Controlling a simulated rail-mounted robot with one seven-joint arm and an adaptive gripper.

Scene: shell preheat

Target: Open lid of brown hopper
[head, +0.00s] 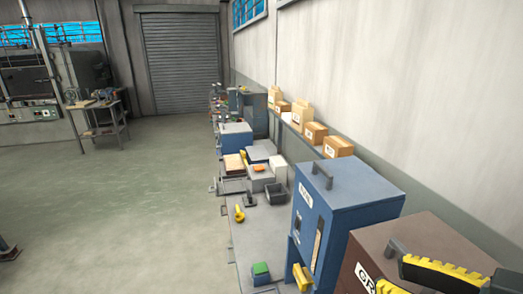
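The brown hopper (378,236) stands at the bottom right, cut off by the picture's lower edge. Its brown top looks flat and level, and a white label with dark letters is partly visible on its front. The dark end of what looks like its lid handle (396,248) shows at the top's left. A black part with a ridged yellow pad, which looks like a finger of my gripper (445,273), lies across the top beside that handle. It hides much of the lid. I cannot tell whether it touches the handle or how far the fingers are apart.
A blue hopper (352,205) with a dark top handle stands just left of the brown one. Cardboard boxes (338,147) line the wall shelf. Open floor lies left.

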